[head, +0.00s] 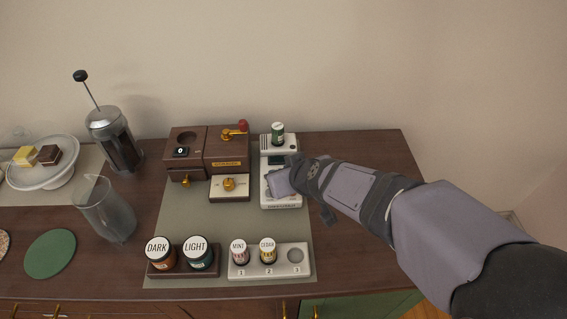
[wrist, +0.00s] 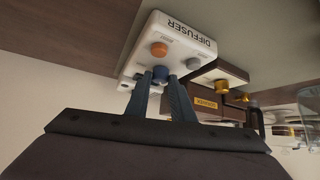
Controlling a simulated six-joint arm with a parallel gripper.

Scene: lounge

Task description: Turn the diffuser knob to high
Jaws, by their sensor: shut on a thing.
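The white diffuser (head: 266,150) stands at the back right of the cabinet top, with a green-and-white vial (head: 278,132) on top. In the wrist view its white face (wrist: 205,42) bears upside-down DIFFUSER lettering, an orange round part (wrist: 158,48) and a grey round part (wrist: 194,65). A blue round knob (wrist: 160,73) sits between my fingertips. My gripper (wrist: 159,80) is shut on this blue knob at the diffuser. In the head view my gripper and arm cover part of the diffuser's front, and the fingertips are hidden. Any setting marks are too small to read.
A brown wooden machine (head: 207,150) with gold knobs and a red-tipped lever stands close left of the diffuser. DARK (head: 158,252) and LIGHT (head: 197,253) jars and a white vial rack (head: 290,270) are in front. The cabinet top right of the diffuser is clear beneath my arm.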

